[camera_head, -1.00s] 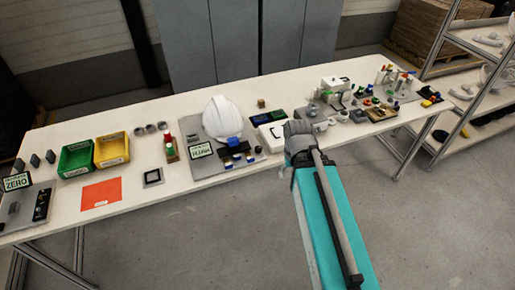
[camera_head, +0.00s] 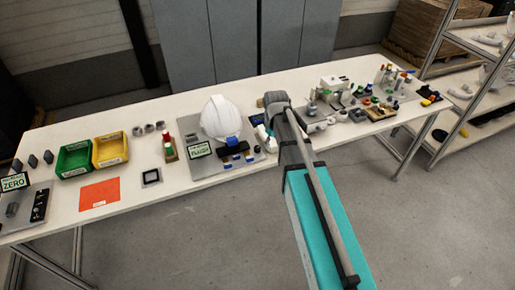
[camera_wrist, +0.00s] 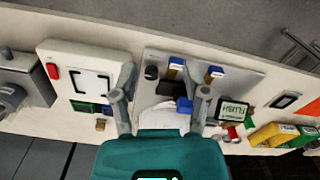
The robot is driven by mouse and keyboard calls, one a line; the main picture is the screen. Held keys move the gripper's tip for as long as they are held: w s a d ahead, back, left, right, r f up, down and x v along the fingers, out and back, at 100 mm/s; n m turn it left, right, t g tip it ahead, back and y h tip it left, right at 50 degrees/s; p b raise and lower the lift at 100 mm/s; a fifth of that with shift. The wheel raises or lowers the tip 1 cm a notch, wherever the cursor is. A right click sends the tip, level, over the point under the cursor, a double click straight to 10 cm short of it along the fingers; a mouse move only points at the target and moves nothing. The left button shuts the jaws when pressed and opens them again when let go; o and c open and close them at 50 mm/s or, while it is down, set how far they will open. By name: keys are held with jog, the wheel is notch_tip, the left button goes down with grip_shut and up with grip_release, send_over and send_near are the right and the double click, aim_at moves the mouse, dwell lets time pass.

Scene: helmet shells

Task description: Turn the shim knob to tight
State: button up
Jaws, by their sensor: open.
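A small black knob (camera_wrist: 151,73), likely the shim knob, stands on the grey plate (camera_wrist: 230,78) in the wrist view; no marking on it is readable. In the head view my arm is close to this knob and I cannot make it out clearly. The plate holds a white helmet shell (camera_head: 221,116), blue blocks (camera_head: 233,141) and a sign reading FLUSH (camera_head: 200,149). My gripper (camera_wrist: 162,88) is open and empty, its fingers apart over the plate's edge region. The knob shows between the fingers but farther off; I see no contact.
A white panel with a black-framed square (camera_wrist: 91,84) and a red part (camera_wrist: 53,71) lies beside the plate. Green (camera_head: 74,159) and yellow (camera_head: 110,149) bins and an orange sheet (camera_head: 99,194) are on the left. Machines and small parts crowd the right end.

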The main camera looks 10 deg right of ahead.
aim_at(257, 147)
jog(key=w+a+n, duration=0.2)
jog(key=w, duration=0.4)
jog(key=w+a+n, duration=0.2)
jog(key=w+n, duration=0.1)
jog(key=w, duration=0.3)
jog(key=shift+w+a+f+n, duration=0.2)
jog(key=shift+a+f+n, duration=0.1)
jog(key=shift+f, duration=0.05)
jog(key=shift+f+b, duration=0.2)
jog(key=shift+b, duration=0.25)
notch_tip(257, 147, down, 13)
jog(key=b, duration=1.3)
jog(key=shift+f, duration=0.2)
grip_shut()
